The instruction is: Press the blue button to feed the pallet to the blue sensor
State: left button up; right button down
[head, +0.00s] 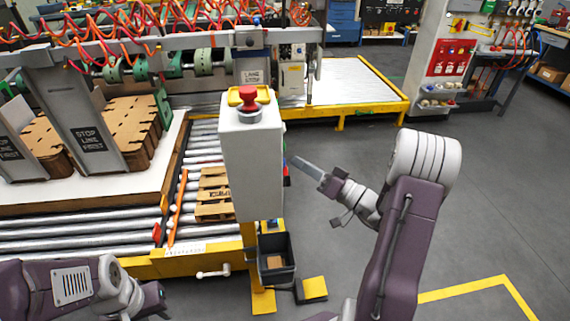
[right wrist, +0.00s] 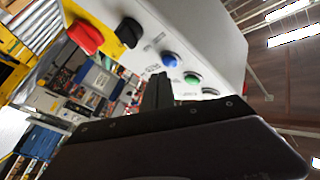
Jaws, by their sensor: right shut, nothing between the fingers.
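A white control box (head: 250,160) stands on a yellow post, with a red mushroom button on top. In the right wrist view its button face shows the blue button (right wrist: 171,60), beside a green button (right wrist: 192,78). My right gripper (head: 294,160) is shut and empty, its fingers pointing at the box's right side. In the wrist view its fingertips (right wrist: 160,78) appear just below the blue button; whether they touch it, I cannot tell. A wooden pallet (head: 214,196) lies on the rollers left of the box, partly hidden by it. The blue sensor is not clearly identifiable. My left gripper (head: 152,300) is at the lower left, its fingers unclear.
The button face also carries a red button (right wrist: 86,37) and a black knob (right wrist: 130,32). Stacked brown blanks (head: 130,130) stand on a white-topped board at left. A dark bin (head: 277,262) hangs below the box. Floor at right is clear.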

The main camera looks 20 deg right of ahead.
jog(key=shift+s+d+b, duration=0.2)
jog(key=shift+d+b, duration=0.1)
jog(key=shift+d, duration=0.5)
jog(key=shift+s+d+b, duration=0.2)
jog(key=shift+d+b, duration=0.1)
jog(key=shift+d, duration=0.55)
jog(key=shift+s+d+b, duration=0.2)
jog(key=shift+d+b, duration=0.1)
jog(key=shift+d, duration=0.5)
